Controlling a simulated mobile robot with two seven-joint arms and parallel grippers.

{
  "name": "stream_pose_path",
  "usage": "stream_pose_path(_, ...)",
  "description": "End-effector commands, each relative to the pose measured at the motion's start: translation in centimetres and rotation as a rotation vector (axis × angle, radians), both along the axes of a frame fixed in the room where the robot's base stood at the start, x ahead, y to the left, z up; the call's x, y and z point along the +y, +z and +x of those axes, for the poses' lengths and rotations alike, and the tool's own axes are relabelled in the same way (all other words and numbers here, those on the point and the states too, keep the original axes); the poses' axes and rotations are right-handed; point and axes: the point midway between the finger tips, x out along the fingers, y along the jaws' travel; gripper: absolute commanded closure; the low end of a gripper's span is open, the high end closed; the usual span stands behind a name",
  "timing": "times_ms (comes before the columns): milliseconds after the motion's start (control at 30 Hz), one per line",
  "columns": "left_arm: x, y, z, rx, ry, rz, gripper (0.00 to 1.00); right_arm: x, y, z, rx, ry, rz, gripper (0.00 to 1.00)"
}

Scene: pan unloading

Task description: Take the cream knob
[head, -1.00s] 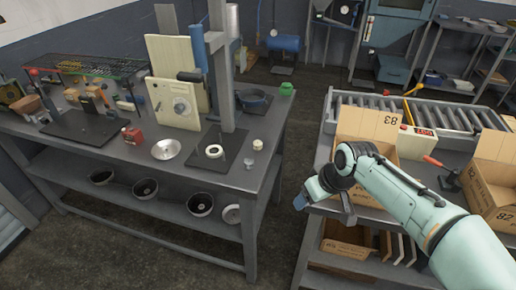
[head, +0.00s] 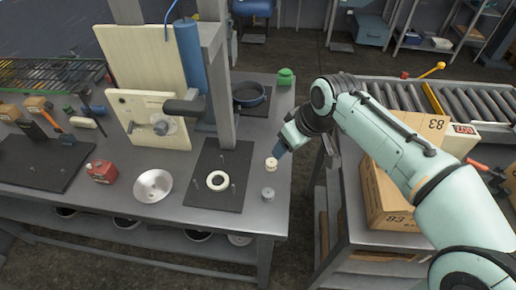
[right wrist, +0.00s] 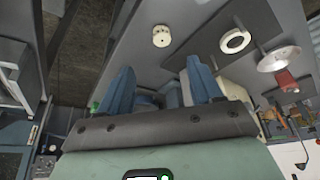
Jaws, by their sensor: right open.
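The cream knob (head: 271,164) stands upright on the grey workbench near its right edge, right of the dark mat. It also shows in the right wrist view (right wrist: 161,36), beyond my fingertips and roughly in line with the gap between them. My right gripper (head: 281,148) is close to the knob from its upper right in the head view. In the right wrist view my right gripper (right wrist: 160,72) is open, with its two blue fingers apart and nothing between them. My left gripper is out of view.
A grey knob (head: 268,194) stands just nearer than the cream one. A white ring (head: 217,181) lies on the dark mat (head: 208,200) beside a metal post. A cardboard box (head: 380,200) sits right, across a gap.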

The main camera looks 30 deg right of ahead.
Motion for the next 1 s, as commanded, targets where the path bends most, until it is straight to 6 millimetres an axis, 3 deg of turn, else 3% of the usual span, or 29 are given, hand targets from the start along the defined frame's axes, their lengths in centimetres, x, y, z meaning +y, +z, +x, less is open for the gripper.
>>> stream_pose_path(400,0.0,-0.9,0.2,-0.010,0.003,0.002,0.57,0.2,-6.2,2.5,0.005,0.001,0.001,0.35)
stream_pose_path(667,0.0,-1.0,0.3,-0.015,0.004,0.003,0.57,0.3,-8.0,3.3,0.002,-0.001,0.001,0.35)
stream_pose_path(1000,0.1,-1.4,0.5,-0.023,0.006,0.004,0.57,0.7,-12.1,5.2,0.003,0.000,0.001,0.35)
